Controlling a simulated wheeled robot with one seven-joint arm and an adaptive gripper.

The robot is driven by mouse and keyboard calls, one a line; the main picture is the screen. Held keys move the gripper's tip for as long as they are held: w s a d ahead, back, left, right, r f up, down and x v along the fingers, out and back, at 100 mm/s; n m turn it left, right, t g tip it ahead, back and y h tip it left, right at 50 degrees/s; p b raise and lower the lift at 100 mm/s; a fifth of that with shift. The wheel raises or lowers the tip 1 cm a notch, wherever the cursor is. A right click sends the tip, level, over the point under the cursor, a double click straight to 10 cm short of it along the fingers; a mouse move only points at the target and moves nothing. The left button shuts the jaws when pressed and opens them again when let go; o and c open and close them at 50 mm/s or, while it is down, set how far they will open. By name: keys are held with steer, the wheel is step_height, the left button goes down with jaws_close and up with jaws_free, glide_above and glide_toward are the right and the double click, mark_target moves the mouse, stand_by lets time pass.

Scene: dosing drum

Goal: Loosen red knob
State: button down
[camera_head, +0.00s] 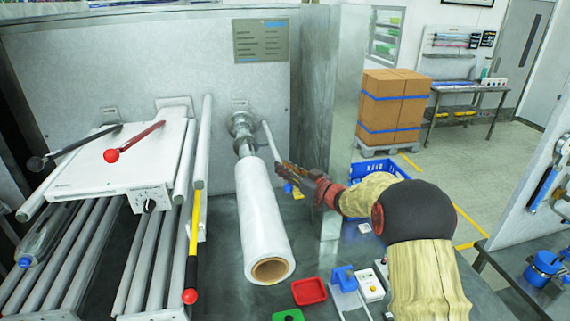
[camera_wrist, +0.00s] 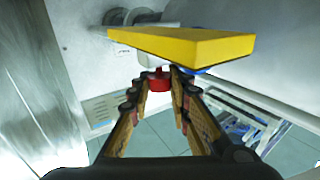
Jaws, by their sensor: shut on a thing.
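The red knob (camera_wrist: 156,82) shows in the wrist view between my fingertips, beyond the ends of the fingers. My gripper (camera_wrist: 157,88) is shut on it, with one finger at its left and one at its right. In the head view my gripper (camera_head: 281,170) reaches in from the right, just right of the white film roll (camera_head: 262,220) and close to a slim pale rod (camera_head: 271,143). The knob cannot be made out there; my fingers seem to hide it.
A yellow bar (camera_wrist: 190,46) crosses the wrist view just above my fingers. At the left, a machine with rollers carries a red-ended lever (camera_head: 135,142) and a yellow-black one (camera_head: 192,240). A red tray (camera_head: 309,291) and a blue crate (camera_head: 375,170) lie nearby.

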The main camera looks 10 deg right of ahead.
steer(key=shift+n+g+y+p, duration=0.95)
steer(key=shift+n+g+y, duration=0.2)
steer(key=shift+y, duration=0.35)
steer(key=shift+n, duration=0.25)
steer(key=c, duration=1.6)
jaws_free()
steer(key=shift+c, duration=0.2)
steer(key=v, duration=1.2)
steer(key=shift+d, duration=0.15)
steer(key=shift+w, duration=0.15)
